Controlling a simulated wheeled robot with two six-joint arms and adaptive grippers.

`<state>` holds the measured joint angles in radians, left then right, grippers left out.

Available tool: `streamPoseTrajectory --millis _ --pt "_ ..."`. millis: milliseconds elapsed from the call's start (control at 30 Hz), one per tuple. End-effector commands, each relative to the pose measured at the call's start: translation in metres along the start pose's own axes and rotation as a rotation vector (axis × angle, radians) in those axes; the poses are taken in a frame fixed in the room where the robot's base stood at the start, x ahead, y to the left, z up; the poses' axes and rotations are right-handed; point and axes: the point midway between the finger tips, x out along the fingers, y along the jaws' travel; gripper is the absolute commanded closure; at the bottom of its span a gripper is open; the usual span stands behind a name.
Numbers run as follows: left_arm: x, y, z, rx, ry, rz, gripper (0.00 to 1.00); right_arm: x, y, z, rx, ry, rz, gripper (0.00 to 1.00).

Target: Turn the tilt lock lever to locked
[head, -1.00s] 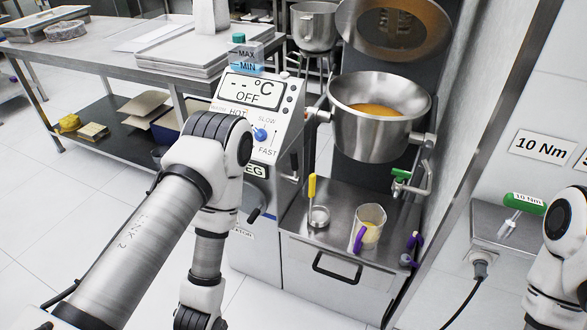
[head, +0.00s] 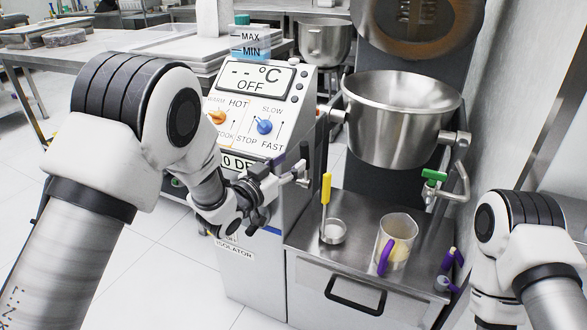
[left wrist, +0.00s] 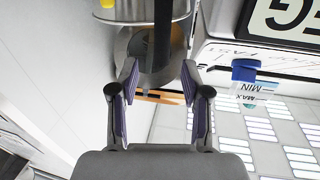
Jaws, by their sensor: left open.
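The mixer has a steel bowl (head: 400,125) held between side pivots. A green-handled lever (head: 433,176) sits below the bowl's right pivot. A dark upright bar (head: 305,150) shows on the right side of the control column, partly behind my gripper. I cannot tell for sure which of these is the tilt lock lever, and no lock marking is readable. My left gripper (head: 298,176) is beside the column's right face, left of the bowl. In the left wrist view its fingers (left wrist: 158,85) are apart, with no clear grip on anything. My right gripper is out of view.
The control panel (head: 258,85) carries a blue knob (head: 264,127) and an orange knob (head: 217,117). Below the bowl, a steel deck holds a yellow-handled tool (head: 326,190) and a jug with a purple handle (head: 396,240). A steel table (head: 110,62) stands at the left.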

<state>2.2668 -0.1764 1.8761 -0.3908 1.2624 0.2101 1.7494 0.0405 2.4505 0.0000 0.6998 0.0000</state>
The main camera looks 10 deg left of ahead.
Motion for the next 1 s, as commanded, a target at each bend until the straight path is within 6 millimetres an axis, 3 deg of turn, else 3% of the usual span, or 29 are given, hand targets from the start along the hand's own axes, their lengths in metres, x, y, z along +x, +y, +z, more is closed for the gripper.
streamPoseTrajectory --millis 400,667,700,833,1000 --pt "0.068 0.0 0.001 -0.003 -0.005 -0.001 0.53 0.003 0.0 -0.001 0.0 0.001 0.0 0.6" --pt "0.073 -0.001 0.001 -0.004 -0.007 -0.003 0.53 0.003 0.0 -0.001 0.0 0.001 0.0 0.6" --pt "0.073 -0.001 0.001 -0.004 -0.007 -0.003 0.56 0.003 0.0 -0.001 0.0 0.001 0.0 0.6" --pt "0.073 -0.001 0.001 -0.004 -0.007 -0.003 1.0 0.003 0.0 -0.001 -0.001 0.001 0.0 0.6" --pt "0.073 -0.001 0.001 -0.004 -0.007 -0.003 1.0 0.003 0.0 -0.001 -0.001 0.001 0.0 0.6"
